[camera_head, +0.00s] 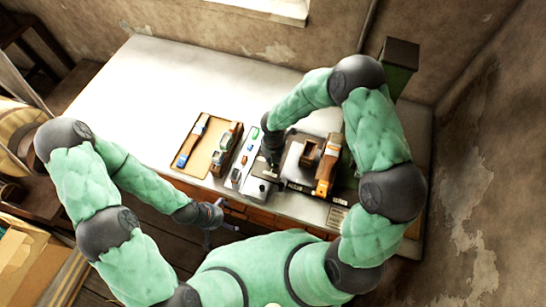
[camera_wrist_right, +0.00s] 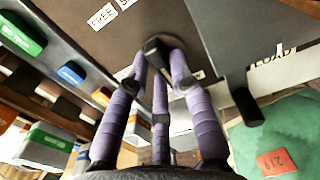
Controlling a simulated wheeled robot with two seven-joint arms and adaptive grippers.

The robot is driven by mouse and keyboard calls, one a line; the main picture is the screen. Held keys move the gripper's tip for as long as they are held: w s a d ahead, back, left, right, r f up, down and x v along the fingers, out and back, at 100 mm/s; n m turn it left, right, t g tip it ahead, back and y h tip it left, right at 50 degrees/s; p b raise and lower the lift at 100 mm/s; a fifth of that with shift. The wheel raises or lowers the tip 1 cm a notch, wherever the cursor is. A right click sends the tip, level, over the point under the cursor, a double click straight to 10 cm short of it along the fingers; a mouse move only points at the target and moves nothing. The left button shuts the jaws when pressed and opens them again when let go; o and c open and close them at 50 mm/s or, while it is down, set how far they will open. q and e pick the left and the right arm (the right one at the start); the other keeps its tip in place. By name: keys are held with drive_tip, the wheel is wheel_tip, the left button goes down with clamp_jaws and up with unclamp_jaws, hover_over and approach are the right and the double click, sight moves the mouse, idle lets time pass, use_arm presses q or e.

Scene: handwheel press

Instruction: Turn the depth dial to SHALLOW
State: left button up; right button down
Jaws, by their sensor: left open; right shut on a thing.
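In the right wrist view, my right gripper (camera_wrist_right: 160,58) has its purple fingers closed around a small dark knob (camera_wrist_right: 155,44) on a dark plate (camera_wrist_right: 105,45). A white label reading FREE (camera_wrist_right: 103,17) and the start of another beginning with S lie beyond the knob. No DEPTH or full SHALLOW marking is readable, so I cannot tell the dial's setting. In the head view, my right gripper (camera_head: 270,166) is at the press's left side, its fingers mostly hidden. My left gripper (camera_head: 215,222) is open and empty, low before the table's front edge.
A dark lever (camera_wrist_right: 240,95) is close beside the fingers, near a LOAD label (camera_wrist_right: 272,56). A tan tray (camera_head: 190,163) lies farther left; the table's left is clear.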

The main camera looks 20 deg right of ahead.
drive_tip(key=c, duration=1.1)
unclamp_jaws()
wheel_tip(320, 180, up, 12)
drive_tip(key=shift+s+f, duration=0.1)
